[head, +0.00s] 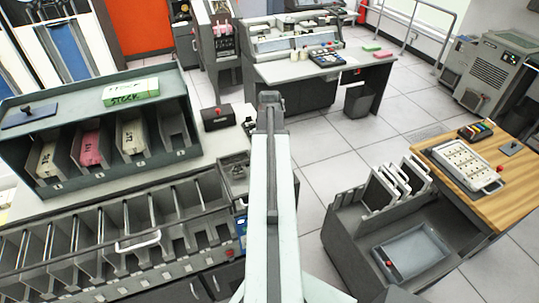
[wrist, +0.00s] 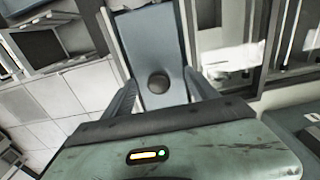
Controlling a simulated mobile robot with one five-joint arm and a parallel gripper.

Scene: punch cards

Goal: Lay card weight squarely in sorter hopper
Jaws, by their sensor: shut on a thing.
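My gripper (wrist: 161,77) is shut on the card weight (wrist: 150,40), a flat blue-grey plate with a round dark knob. The fingers lie on either side of the knob, and the plate stretches away from them in the wrist view. In the head view my arm hides the fingers and the held weight. The sorter (head: 125,245) is the long grey machine with a row of pockets at lower left. A shallow compartment at its right end (head: 236,167) looks like the hopper, partly behind my arm. The wrist view does not clearly show the weight resting on anything.
A grey rack (head: 95,83) holds card decks, a green STOCK box (head: 131,91) and another knobbed plate (head: 28,115). A dark box (head: 216,116) stands near the sorter's right end. A grey bin unit (head: 350,235) and wooden table (head: 455,190) stand right. Tiled floor (head: 325,140) is open between.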

